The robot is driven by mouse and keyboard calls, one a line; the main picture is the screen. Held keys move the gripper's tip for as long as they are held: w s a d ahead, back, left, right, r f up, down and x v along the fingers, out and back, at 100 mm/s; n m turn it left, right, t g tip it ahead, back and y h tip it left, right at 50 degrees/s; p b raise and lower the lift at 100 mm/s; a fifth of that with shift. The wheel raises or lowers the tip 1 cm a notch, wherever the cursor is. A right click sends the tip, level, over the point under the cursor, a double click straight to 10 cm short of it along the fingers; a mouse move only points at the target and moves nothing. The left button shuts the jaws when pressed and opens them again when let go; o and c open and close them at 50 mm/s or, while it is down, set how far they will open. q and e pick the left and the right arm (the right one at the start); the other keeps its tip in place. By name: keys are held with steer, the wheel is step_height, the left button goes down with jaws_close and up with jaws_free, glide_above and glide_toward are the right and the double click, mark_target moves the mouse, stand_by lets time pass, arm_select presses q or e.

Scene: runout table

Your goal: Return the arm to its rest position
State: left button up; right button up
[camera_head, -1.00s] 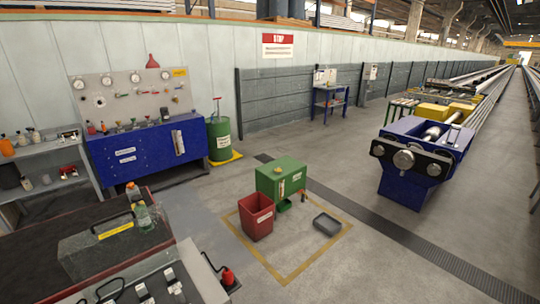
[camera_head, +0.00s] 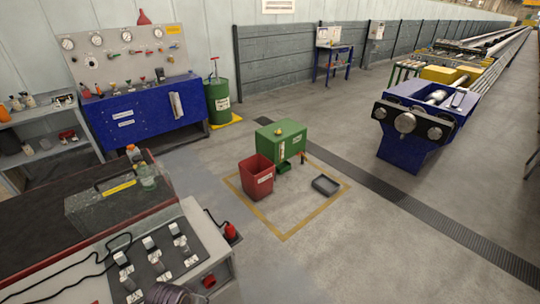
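Neither of my grippers can be made out in the head view. No arm of mine is clearly seen either, so its pose is hidden. A dark, ridged round thing (camera_head: 172,294) is cut off by the bottom edge, and I cannot tell what it is.
A grey case (camera_head: 100,208) lies on the dark bench behind the control box. A red bin (camera_head: 257,178), a green box (camera_head: 283,142) and a grey tray (camera_head: 325,185) stand inside a yellow floor outline. A blue machine (camera_head: 412,135) stands at right. The floor at lower right is clear.

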arm_select(q)
steer(key=s+f+g+b, duration=0.1)
steer(key=s+f+b, duration=0.15)
steer(key=f, duration=1.35)
steer(key=s+f+b, duration=0.2)
steer(key=s+f, duration=0.1)
steer(key=f, duration=1.3)
steer(key=s+a+f+b, duration=0.2)
steer(key=s+f, duration=0.8)
steer(key=f, duration=0.1)
steer(key=s+a+f+g+b, duration=0.1)
steer(key=s+a+f+b, duration=0.1)
steer(key=s+f, duration=0.8)
steer(key=shift+s+a+f, duration=0.3)
steer(key=shift+a+f, duration=0.15)
steer(key=shift+a, duration=0.2)
